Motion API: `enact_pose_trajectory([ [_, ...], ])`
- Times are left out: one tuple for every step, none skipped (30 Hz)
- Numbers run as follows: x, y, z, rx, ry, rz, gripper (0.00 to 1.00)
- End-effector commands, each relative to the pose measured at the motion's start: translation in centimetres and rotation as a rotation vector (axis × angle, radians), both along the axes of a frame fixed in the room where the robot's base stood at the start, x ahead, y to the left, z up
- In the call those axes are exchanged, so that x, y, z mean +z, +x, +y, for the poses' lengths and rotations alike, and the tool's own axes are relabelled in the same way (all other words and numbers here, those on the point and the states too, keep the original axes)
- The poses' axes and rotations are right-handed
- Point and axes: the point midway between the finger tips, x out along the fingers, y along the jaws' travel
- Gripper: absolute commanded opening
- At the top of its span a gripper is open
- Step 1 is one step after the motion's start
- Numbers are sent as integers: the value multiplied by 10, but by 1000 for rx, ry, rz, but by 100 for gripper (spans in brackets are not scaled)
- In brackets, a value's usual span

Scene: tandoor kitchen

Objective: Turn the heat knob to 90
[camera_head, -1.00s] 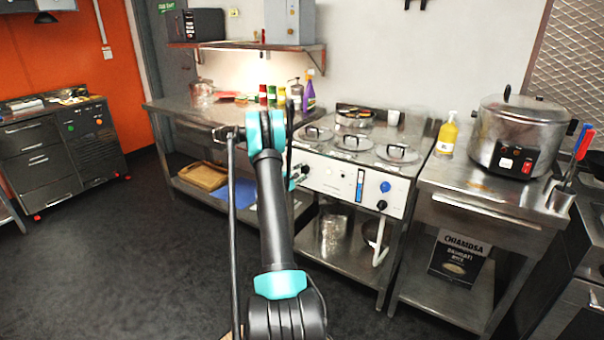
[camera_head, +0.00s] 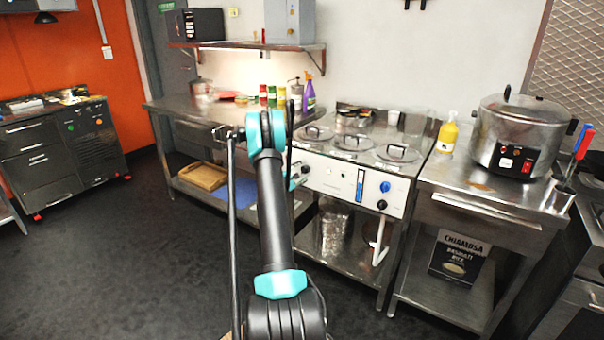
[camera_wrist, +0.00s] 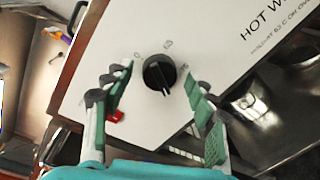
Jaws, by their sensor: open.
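The heat knob (camera_wrist: 159,73) is a round black dial on a white panel, seen in the wrist view. Its raised grip shows a light pointer line, and small printed marks surround it. My gripper (camera_wrist: 156,91) is open, with one green-padded finger on each side of the knob and a visible gap to it on both sides. In the head view the white control panel (camera_head: 345,183) is on the front of the steel bain-marie.
A red switch (camera_wrist: 115,115) sits on the panel near the left finger. A blue knob (camera_head: 385,187) and a black knob (camera_head: 382,205) are on the panel's right. A rice cooker (camera_head: 519,137) stands on the right-hand table. The floor at left is clear.

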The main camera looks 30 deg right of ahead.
Motion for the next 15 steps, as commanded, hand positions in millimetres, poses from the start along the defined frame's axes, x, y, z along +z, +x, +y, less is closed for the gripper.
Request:
enact_pose_trajectory([
  [0, 0, 1, 0, 0, 0, 57],
  [0, -1, 3, 1, 0, 0, 57],
  [1, -2, 6, 1, 0, 0, 57],
  [1, -2, 9, 2, 0, 0, 57],
  [1, -3, 13, 2, 0, 1, 57],
  [2, -6, 18, 2, 0, 1, 57],
  [2, -8, 23, 2, 0, 1, 57],
  [2, -10, 28, 2, 0, 1, 57],
  [3, -12, 36, 4, -1, 1, 57],
  [3, -14, 42, 4, -1, 1, 57],
  [4, -17, 48, 4, 0, 0, 57],
  [4, -20, 56, 2, 0, 0, 57],
  [5, -22, 62, 4, 0, 0, 57],
  [5, -25, 67, 4, 0, 0, 57],
  [5, -28, 74, 2, 0, 0, 57],
])
